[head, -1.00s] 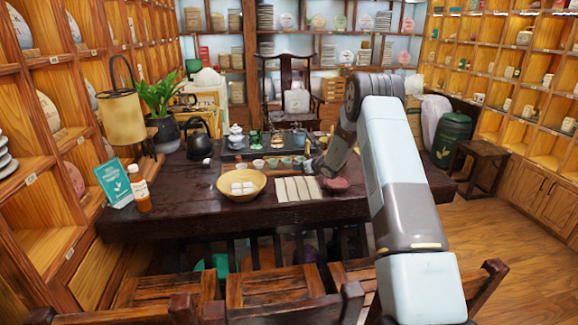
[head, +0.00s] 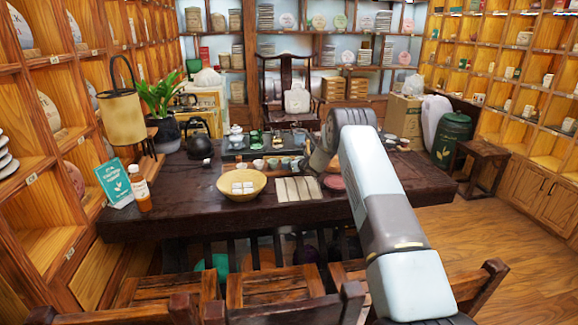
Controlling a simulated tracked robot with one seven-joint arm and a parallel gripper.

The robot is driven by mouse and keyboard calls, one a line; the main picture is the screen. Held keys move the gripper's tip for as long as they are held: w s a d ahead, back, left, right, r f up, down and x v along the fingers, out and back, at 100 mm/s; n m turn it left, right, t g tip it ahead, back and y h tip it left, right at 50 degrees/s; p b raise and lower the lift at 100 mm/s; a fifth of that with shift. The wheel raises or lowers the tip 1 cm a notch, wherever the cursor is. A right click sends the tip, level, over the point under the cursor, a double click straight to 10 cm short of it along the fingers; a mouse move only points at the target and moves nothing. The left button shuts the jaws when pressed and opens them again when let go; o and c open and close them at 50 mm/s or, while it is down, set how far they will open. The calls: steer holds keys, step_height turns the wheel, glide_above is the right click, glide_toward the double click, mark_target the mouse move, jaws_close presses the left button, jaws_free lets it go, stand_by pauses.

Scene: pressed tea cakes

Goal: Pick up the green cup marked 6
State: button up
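A row of small cups (head: 273,163) stands on the dark table (head: 170,200), in front of the tea tray. Some look greenish, but they are too small for me to read any mark, so I cannot tell which is the cup marked 6. My gripper (head: 304,160) is low over the table at the right end of this row, close to the last cups. Its fingers are too small and dark to tell whether they are open or shut, and whether they touch a cup. My arm hides part of the table behind it.
A yellow bowl (head: 242,194) with white pieces and a pale striped mat (head: 298,190) lie in front of the cups. A reddish disc (head: 334,183) lies right of the mat. A black kettle (head: 199,146), a bottle (head: 140,194) and a teal sign (head: 114,183) stand left.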

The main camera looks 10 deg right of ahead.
steer(key=shift+x, duration=1.55)
steer(key=shift+d, duration=0.1)
steer(key=c, duration=0.7)
